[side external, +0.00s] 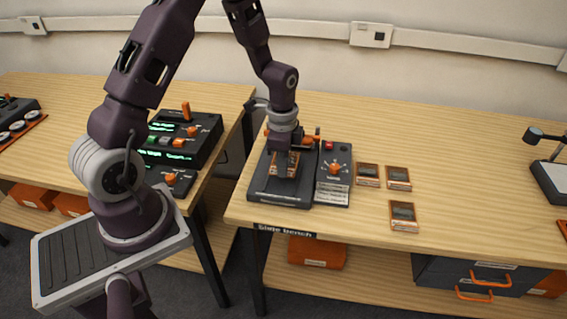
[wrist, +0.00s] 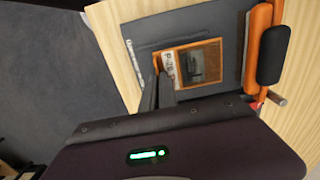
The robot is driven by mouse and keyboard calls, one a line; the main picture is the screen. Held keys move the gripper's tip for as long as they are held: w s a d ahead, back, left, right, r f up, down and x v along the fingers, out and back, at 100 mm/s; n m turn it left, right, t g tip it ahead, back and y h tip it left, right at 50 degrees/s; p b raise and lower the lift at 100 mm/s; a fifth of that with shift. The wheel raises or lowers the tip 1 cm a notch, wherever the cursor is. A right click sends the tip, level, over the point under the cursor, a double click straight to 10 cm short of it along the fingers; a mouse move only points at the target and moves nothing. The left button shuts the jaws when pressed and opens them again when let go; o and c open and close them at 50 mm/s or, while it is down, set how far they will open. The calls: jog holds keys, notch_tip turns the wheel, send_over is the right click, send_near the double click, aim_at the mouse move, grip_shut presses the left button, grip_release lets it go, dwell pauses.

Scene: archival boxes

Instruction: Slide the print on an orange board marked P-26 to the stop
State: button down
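The print on an orange board (wrist: 200,64) lies on the dark bed of a flat device; its white label (wrist: 168,65), at its left end in the wrist view, appears to read P-26. My gripper (wrist: 158,75) is at that label end, its dark fingers close together and seemingly shut. Whether they touch the board or stand just above it is unclear. In the side external view my gripper (side external: 285,168) is low over the device (side external: 280,199) and partly hides the print. I cannot make out the stop clearly.
An orange bar with a black grip (wrist: 272,55) spans the device's right side in the wrist view. A control box (side external: 334,178) with an orange knob adjoins the device. Several orange-edged prints (side external: 403,214) lie to its right. The bench (side external: 470,190) is clear around them.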

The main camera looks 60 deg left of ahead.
jog(key=shift+f, duration=0.1)
dwell(0.3)
jog(key=shift+f, duration=1.05)
jog(key=shift+f, duration=0.1)
jog(key=shift+f, duration=0.35)
jog(key=shift+w+a, duration=1.1)
jog(key=shift+a, duration=0.05)
jog(key=shift+w+a, duration=1.1)
